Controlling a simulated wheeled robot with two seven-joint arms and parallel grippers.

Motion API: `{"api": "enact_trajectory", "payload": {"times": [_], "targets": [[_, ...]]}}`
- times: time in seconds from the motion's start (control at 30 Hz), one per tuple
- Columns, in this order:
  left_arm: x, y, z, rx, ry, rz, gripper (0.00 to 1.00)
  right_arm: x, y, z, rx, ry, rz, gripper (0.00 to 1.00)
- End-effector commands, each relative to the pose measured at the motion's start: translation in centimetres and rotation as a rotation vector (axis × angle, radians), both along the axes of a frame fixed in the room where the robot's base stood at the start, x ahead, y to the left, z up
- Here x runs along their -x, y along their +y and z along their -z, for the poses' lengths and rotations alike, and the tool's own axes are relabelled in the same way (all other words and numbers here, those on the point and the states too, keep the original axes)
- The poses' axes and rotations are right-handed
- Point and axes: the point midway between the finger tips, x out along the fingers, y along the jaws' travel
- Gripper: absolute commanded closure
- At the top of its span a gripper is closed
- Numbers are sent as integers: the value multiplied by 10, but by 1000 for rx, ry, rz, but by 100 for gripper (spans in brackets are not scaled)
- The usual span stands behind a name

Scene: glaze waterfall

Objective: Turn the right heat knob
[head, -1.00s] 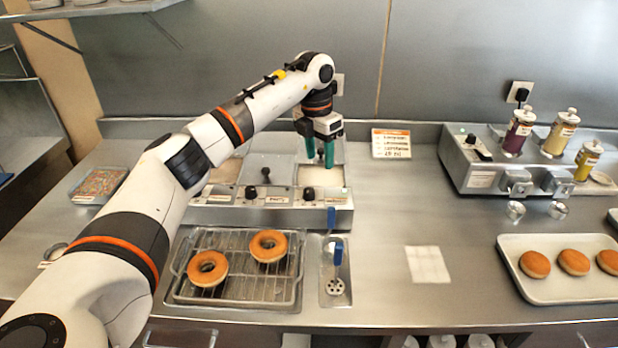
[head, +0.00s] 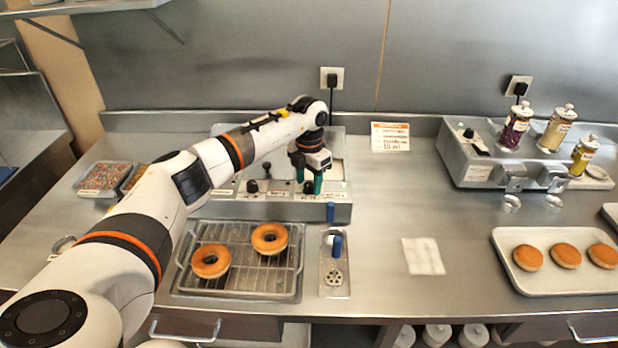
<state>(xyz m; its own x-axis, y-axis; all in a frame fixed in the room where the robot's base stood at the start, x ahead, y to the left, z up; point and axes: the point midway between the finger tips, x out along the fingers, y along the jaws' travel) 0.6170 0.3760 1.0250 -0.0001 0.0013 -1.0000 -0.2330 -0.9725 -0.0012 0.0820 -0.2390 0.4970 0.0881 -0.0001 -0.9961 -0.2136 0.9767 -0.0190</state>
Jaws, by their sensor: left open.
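The glaze unit (head: 285,212) stands at the back of the counter with dark knobs on its front panel. The right heat knob (head: 308,188) is at the right part of that panel, and another knob (head: 252,186) is to its left. My left gripper (head: 308,184) reaches down over the unit with its teal fingertips apart. The right knob shows between the fingertips; I cannot tell whether they touch it. My left arm hides the left part of the unit. My right gripper is not in view.
A wire rack tray (head: 240,284) with two ring donuts lies in front of the unit. A blue-handled tool (head: 337,245) rests in a small tray beside it. A white cloth (head: 423,256) and a donut tray (head: 530,292) are to the right. A topping unit (head: 480,172) stands back right.

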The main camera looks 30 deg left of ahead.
Motion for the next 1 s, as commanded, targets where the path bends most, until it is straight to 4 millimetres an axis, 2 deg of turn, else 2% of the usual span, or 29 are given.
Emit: {"api": "enact_trajectory", "payload": {"times": [0.23,0.27,0.5,0.53,0.77,1.0], "targets": [[0,0,1,0,0,0,51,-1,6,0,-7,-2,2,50],[0,0,1,0,0,0,54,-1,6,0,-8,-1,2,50],[0,0,1,0,0,0,93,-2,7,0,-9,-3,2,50],[0,0,1,0,0,0,95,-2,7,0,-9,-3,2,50],[0,0,1,0,-1,-22,95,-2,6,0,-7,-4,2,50],[0,0,0,1,-1,-132,95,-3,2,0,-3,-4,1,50]]}}
